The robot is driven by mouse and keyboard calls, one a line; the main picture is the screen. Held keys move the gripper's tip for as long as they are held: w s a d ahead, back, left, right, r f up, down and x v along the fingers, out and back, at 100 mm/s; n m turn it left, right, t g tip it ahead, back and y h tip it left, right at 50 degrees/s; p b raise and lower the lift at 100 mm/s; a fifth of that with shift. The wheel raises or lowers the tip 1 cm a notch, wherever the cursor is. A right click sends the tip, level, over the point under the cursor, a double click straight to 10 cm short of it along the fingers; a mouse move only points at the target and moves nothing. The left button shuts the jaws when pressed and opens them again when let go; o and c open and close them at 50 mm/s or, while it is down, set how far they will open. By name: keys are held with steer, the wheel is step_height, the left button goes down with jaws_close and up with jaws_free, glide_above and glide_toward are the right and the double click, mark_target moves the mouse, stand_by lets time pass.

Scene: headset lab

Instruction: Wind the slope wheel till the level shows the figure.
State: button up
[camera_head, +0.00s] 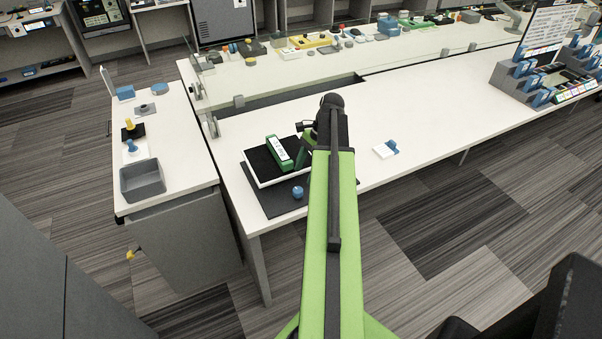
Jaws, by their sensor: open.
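A green level (280,152) with a pale face lies on a black-topped white plate (256,164) near the left end of the long bench. Its reading is too small to make out. A blue round knob (298,192), perhaps the slope wheel, sits at the plate's front on a dark mat (270,203). My green arm reaches over the bench just right of these things. Its black joint is beyond the plate, and it hides the plate's right side.
A side cabinet (175,133) at left carries a grey bin (143,180) and small blue and yellow knobs. A small white block with a blue knob (391,146) lies right of my arm. The bench (440,110) is clear further right, up to blue racks (530,85).

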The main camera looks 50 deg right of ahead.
steer(key=p+v, duration=0.7)
steer(key=v, duration=0.3)
steer(key=shift+p, duration=0.3)
steer(key=shift+d+r, duration=0.1)
steer(key=w+a+n+g, duration=0.1)
steer(key=w+a+n, duration=0.1)
steer(key=w+a, duration=0.45)
steer(key=w+a+n+g, duration=0.1)
steer(key=w+a+n, duration=0.15)
steer(key=a, duration=0.75)
steer(key=w+a+n, duration=0.1)
steer(key=w+a, duration=0.4)
steer(key=a, duration=0.4)
steer(key=s+a+f+n+h, duration=0.1)
steer(key=a+n+h, duration=0.3)
steer(key=a+n, duration=1.1)
steer(key=a, duration=0.5)
steer(key=shift+s+a+f+t, duration=0.25)
steer(key=shift+a+f+t, duration=0.1)
steer(key=shift+a+t, duration=0.05)
